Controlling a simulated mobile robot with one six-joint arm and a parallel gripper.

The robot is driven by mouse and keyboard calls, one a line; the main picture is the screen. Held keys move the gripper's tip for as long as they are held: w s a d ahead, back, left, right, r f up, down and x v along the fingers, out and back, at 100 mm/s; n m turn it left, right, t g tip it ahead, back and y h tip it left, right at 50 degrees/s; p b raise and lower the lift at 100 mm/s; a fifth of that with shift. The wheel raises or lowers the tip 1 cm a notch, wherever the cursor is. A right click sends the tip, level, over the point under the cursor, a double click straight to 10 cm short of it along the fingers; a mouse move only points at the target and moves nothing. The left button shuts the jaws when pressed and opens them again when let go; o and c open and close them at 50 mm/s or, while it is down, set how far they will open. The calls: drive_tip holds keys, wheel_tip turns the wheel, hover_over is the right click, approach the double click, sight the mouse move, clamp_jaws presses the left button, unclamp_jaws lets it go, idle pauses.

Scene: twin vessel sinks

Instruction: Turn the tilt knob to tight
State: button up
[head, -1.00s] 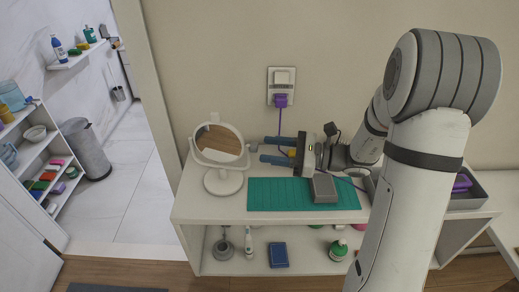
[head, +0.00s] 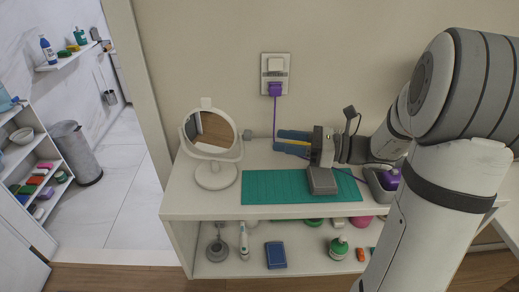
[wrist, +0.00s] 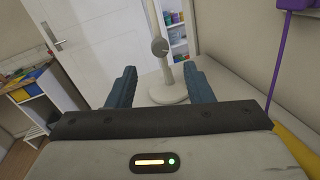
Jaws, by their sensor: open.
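A round white-framed mirror (head: 209,132) on a white stand stands at the left of the shelf top. Its small grey tilt knob (head: 247,134) shows at the right side in the head view. In the wrist view the mirror is edge-on and the round grey knob (wrist: 160,47) faces the camera. A pale slanted mark crosses it, but any lettering is too small to read. My gripper (head: 277,140) is open and points left at the knob, with a gap between. In the wrist view the knob lies beyond and between the two blue fingers (wrist: 160,70), untouched.
A green mat (head: 280,187) lies in front of my gripper, with a grey box (head: 321,181) on it. A purple plug and cord (head: 275,90) hang from the wall outlet behind. A yellow strip (wrist: 295,150) lies close on the right in the wrist view.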

sight(251, 136)
drive_tip(key=x, duration=0.7)
drive_tip(key=shift+w+a+p, duration=0.1)
drive_tip(key=shift+a+p, duration=0.2)
drive_tip(key=shift+a, duration=0.05)
